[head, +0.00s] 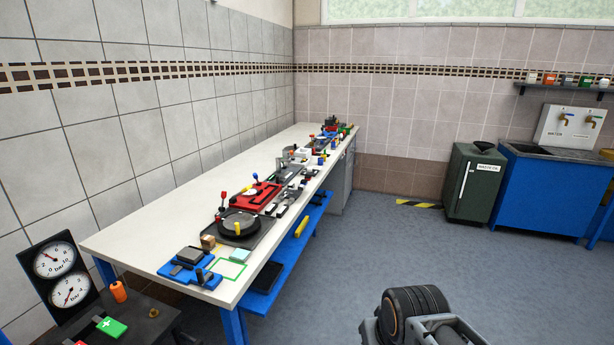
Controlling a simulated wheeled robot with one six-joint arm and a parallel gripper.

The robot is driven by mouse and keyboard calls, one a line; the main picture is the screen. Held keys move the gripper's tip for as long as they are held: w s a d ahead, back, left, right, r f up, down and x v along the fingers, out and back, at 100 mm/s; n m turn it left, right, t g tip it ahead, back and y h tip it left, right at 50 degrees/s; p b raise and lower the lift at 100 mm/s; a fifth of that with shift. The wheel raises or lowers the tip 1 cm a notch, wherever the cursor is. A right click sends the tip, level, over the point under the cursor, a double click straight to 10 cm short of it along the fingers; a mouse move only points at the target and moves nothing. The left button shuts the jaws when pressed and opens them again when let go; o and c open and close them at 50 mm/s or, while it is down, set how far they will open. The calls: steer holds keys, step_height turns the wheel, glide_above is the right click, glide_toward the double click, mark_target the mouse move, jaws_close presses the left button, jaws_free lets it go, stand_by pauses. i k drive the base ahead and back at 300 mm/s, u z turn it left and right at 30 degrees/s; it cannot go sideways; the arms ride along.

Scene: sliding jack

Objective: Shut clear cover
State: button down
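I cannot make out a clear cover in the head view; the items on the long white workbench (185,220) are small and crowded. A red device (257,196) with upright levers sits mid-bench. In front of it is a dark round disc (239,222) with a yellow peg on a dark plate. A blue base (191,265) with grey and black parts is at the near end. Several smaller devices run to the far end, too small to tell apart. My gripper is not seen; only part of my arm shows at the bottom.
Two pressure gauges (62,275) stand on a dark side table at lower left. A dark green waste cabinet (474,182) and a blue sink unit (540,190) stand at the far right. The grey floor (390,250) right of the bench is clear.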

mark_target(329, 122)
steer(key=z, duration=0.55)
steer(key=i, duration=2.2)
steer(key=z, duration=0.6)
steer(key=i, duration=4.7)
steer(key=u, duration=0.6)
steer(key=i, duration=1.5)
steer(key=u, duration=1.95)
steer(key=i, duration=1.45)
steer(key=u, duration=0.8)
